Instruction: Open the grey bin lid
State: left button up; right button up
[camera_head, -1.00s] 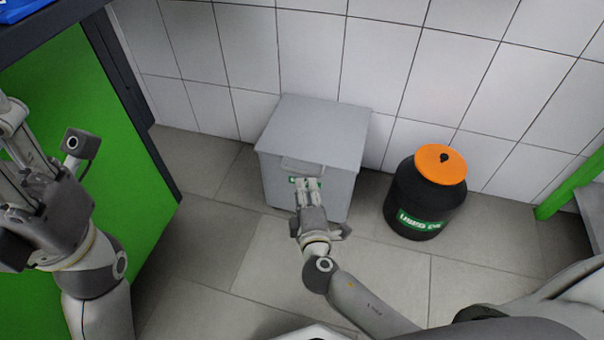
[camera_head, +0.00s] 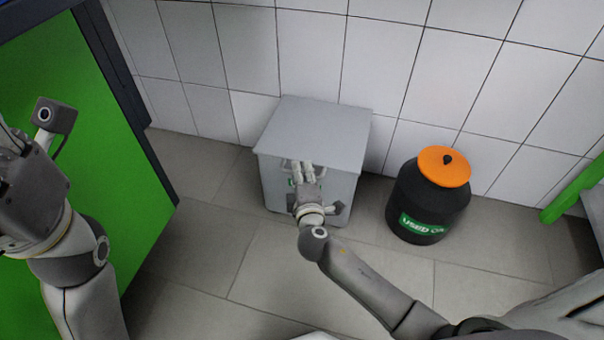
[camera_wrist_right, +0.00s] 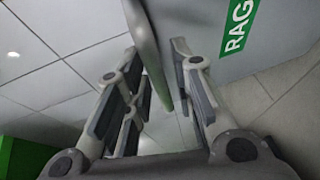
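The grey bin (camera_head: 283,190) stands on the floor against the tiled wall. Its flat grey lid (camera_head: 318,127) is shut. A handle (camera_head: 318,169) shows at the upper front, partly hidden by my right gripper (camera_head: 303,170), whose fingers point at it. In the right wrist view my right gripper (camera_wrist_right: 158,85) is open. A grey edge (camera_wrist_right: 151,55) of the bin or its handle reaches towards the gap between the fingers; I cannot tell whether they touch it. My left gripper (camera_head: 12,150) is at the left picture edge, its fingers mostly cut off.
A black used-oil drum (camera_head: 405,195) with an orange lid (camera_head: 443,166) stands right of the bin. A green-sided bench (camera_head: 110,150) is at the left, and a green frame bar (camera_head: 570,195) at the far right. Grey floor tiles before the bin are free.

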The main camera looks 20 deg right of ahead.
grip_shut()
jog(key=shift+r+p, duration=0.15)
jog(key=shift+p, duration=0.15)
jog(key=shift+r, duration=0.1)
